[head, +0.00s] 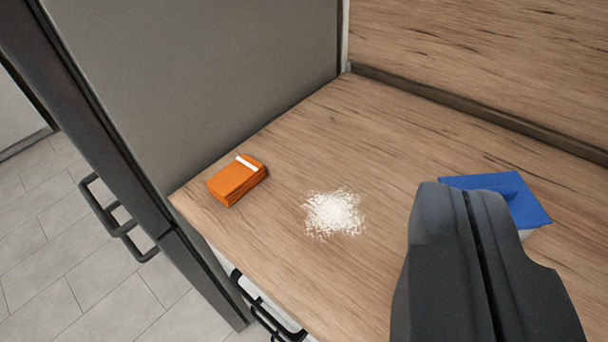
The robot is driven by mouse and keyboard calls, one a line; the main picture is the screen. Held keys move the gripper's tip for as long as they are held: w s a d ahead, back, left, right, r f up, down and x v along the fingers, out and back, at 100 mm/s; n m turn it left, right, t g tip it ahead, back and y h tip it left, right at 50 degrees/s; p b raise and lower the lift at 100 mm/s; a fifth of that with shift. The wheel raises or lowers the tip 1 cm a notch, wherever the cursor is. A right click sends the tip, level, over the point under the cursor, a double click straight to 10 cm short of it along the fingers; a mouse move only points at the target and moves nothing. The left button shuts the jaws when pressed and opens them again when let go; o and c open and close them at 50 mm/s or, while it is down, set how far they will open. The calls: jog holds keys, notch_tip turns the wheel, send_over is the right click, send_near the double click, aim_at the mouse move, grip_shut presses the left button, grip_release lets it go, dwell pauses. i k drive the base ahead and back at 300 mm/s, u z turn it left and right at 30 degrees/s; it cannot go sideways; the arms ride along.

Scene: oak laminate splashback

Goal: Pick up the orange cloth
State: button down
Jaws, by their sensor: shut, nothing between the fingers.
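The orange cloth (235,184) lies folded on the wooden counter, near its left front edge. A small white strip lies across its top. My gripper (455,190) is at the lower right of the view, shut and empty. It is well to the right of the cloth, apart from it.
A patch of white powder or crumbs (333,213) lies on the counter (400,150) between the cloth and my gripper. A blue-topped object (508,194) is partly hidden behind my gripper. A tall grey cabinet side (215,75) bounds the counter at the left. Drawer handles (262,312) show below the front edge.

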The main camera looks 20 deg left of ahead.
aim_at(232, 184)
jog(key=z, duration=1.45)
jog(key=k, duration=0.9)
jog(key=u, duration=1.65)
jog(key=i, duration=0.5)
